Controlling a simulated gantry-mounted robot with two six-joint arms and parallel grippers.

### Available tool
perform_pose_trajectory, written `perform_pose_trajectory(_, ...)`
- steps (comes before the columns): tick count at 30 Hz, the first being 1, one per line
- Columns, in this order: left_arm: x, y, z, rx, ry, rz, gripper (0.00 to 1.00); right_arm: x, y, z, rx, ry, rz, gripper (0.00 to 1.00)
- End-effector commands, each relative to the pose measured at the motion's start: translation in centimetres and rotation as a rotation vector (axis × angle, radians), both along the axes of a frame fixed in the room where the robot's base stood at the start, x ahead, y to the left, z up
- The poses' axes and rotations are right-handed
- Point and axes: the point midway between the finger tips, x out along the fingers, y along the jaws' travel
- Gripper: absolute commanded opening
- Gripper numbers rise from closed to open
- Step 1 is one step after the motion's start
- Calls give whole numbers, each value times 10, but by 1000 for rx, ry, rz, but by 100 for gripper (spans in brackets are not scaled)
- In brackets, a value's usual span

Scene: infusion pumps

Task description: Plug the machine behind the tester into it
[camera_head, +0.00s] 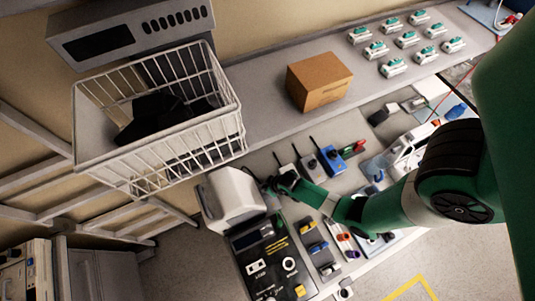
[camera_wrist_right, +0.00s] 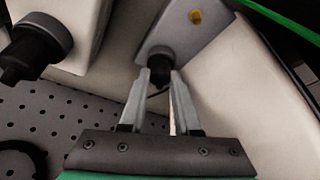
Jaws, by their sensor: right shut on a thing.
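The tester (camera_head: 262,262), a black panel with sockets and a small screen, stands at the lower middle of the head view. Behind it is a white rounded machine (camera_head: 232,195). My right gripper (camera_head: 271,184) reaches in from the right, just right of the white machine and above the tester's far end. In the right wrist view its two fingers (camera_wrist_right: 160,80) are closed around a black plug-like piece (camera_wrist_right: 158,58), which sits against a grey box (camera_wrist_right: 190,32). Whether the piece is fixed to the box cannot be told. My left gripper is not in view.
A white wire basket (camera_head: 160,160) with dark contents stands at the left. A cardboard box (camera_head: 319,80) and several small green-white devices (camera_head: 394,67) are on the back shelf. Small handheld units (camera_head: 331,159) and colored connectors (camera_head: 318,247) crowd the bench around my right arm.

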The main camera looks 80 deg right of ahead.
Motion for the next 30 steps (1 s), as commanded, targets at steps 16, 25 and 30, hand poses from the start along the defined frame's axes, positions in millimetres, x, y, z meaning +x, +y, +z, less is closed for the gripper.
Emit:
perform_pose_trajectory(16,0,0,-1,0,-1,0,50,0,0,-3,0,-1,0,61)
perform_pose_trajectory(25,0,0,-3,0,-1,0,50,0,0,-4,-1,-2,0,61)
perform_pose_trajectory(30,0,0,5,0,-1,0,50,-6,3,16,-2,-4,0,61)
